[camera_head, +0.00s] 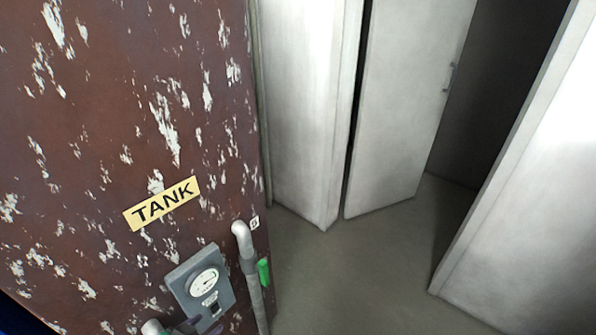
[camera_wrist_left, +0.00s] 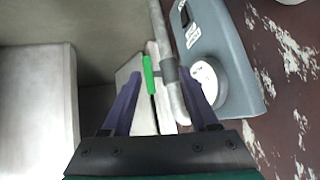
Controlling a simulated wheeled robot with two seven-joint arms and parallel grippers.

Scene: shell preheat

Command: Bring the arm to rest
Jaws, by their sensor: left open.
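My left gripper (camera_head: 188,325) just shows at the bottom edge of the head view, in front of the lower part of a grey control box. In the left wrist view the left gripper (camera_wrist_left: 159,73) has its two dark purple fingers spread apart with nothing held between them. A grey pipe (camera_head: 255,293) with a green handle (camera_head: 264,272) shows beyond the fingertips in the wrist view, where the handle (camera_wrist_left: 149,75) lies between the fingers in the picture. I cannot tell how far off it is. My right gripper is not in view.
A rusty brown tank (camera_head: 90,120) with a yellow TANK label (camera_head: 162,203) fills the left. The grey box (camera_head: 200,285) with a round dial is on its face. White doors or panels (camera_head: 405,110) stand behind and at right. Grey floor (camera_head: 350,270) between them is clear.

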